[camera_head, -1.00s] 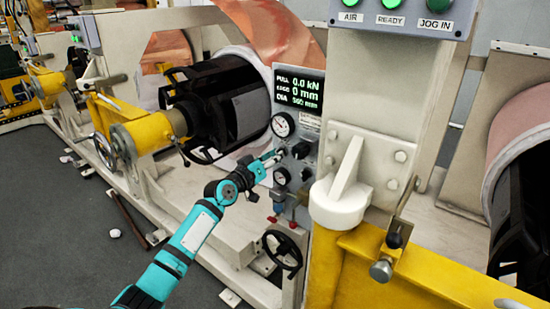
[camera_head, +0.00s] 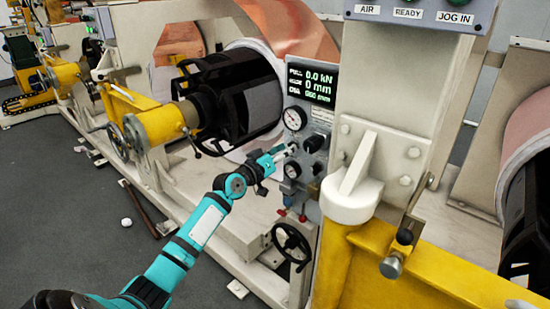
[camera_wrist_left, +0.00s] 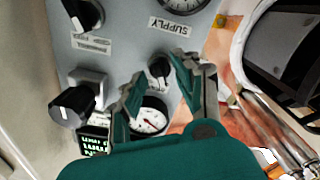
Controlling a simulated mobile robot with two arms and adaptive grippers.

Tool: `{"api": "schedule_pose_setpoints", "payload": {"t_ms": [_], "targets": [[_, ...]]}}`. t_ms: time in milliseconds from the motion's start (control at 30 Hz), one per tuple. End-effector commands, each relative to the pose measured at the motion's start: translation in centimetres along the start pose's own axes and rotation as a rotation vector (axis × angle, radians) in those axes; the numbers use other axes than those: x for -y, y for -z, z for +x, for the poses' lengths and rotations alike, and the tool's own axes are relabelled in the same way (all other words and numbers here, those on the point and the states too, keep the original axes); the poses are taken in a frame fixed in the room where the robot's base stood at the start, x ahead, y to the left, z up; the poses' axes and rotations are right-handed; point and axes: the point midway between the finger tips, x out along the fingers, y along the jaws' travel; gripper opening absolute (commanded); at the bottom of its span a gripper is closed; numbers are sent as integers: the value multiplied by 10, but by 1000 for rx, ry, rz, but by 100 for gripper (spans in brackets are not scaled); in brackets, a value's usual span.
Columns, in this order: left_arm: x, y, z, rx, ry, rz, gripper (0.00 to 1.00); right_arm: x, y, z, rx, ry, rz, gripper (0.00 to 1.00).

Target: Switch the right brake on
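The grey control panel (camera_head: 324,118) shows black knobs, round gauges and a lit display in the head view. My left gripper (camera_head: 288,150) is at its left side, by a small switch. In the left wrist view the panel appears upside down, and my left gripper (camera_wrist_left: 157,68) is open. Its fingers stand on either side of a small black selector switch (camera_wrist_left: 160,72); I cannot tell whether they touch it. A larger black knob (camera_wrist_left: 72,107) and another black knob (camera_wrist_left: 82,14) are to the left. I cannot read a brake label. My right gripper is not in view.
A handwheel (camera_head: 291,247) and red-topped fittings are below the panel. A black roll chuck (camera_head: 232,97) and yellow shaft housing (camera_head: 155,128) stand to its left. A white bracket (camera_head: 356,185) and yellow frame (camera_head: 430,265) stand right. The grey floor at left is mostly clear.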

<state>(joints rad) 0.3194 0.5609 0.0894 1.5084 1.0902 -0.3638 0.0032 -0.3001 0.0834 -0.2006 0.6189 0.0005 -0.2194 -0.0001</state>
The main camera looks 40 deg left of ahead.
Motion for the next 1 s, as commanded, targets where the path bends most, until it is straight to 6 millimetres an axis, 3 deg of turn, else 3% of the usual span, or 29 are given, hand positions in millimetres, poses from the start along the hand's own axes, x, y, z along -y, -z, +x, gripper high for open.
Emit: {"api": "schedule_pose_setpoints", "payload": {"t_ms": [500, 700, 1000], "targets": [[1, -1, -97, 2, 2, 2, 32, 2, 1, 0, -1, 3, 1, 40], [0, 0, -112, 1, 1, 1, 32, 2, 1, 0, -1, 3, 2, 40], [0, 0, -113, 0, 0, 0, 32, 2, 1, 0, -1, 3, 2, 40]]}}
